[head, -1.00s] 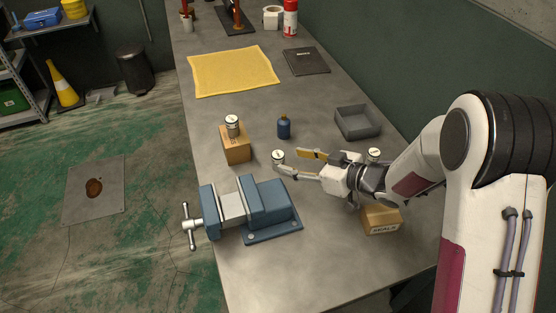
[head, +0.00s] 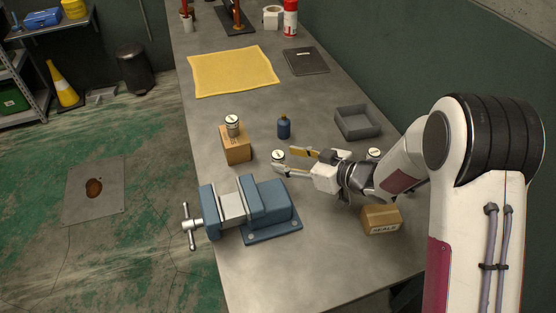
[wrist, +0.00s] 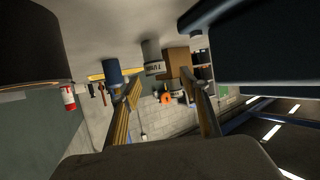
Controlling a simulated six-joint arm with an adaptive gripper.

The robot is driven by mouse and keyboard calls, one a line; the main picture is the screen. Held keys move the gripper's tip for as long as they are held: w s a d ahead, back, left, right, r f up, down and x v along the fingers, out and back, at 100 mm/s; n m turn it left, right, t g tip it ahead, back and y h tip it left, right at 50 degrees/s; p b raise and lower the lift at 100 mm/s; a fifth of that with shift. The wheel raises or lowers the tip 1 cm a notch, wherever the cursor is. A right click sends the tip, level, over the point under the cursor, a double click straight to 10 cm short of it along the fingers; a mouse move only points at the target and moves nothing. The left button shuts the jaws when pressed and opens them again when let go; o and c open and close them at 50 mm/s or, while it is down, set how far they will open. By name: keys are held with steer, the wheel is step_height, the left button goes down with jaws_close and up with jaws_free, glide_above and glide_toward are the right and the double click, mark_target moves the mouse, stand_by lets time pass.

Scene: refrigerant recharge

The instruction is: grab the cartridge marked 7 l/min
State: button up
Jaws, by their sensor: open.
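Several small pale cartridges stand about the bench in the head view. One (head: 278,156) is on the bench top, one (head: 232,121) stands on a cardboard box (head: 236,150), and one (head: 374,153) shows behind my arm. Their markings are too small to read there. My gripper (head: 284,162) is open, its fingertips close beside the bench-top cartridge. In the wrist view, which is upside down, a cartridge (wrist: 153,58) with a dark-lettered label appears ahead between the open fingers (wrist: 162,85). I cannot read its label surely. Contact is not visible.
A blue vise (head: 255,208) stands just in front of my gripper. A dark blue bottle (head: 284,127) is behind it, with a grey tray (head: 358,122) to the right. A "SEALS" box (head: 381,219) lies below my arm. A yellow cloth (head: 232,71) lies farther back.

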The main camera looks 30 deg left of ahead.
mark_target(281, 156)
steer(key=shift+w+x, duration=0.15)
steer(key=shift+x, duration=1.15)
steer(key=shift+w+x, duration=0.15)
steer(key=shift+x, duration=1.2)
steer(key=shift+d, duration=0.15)
steer(key=c, duration=1.3)
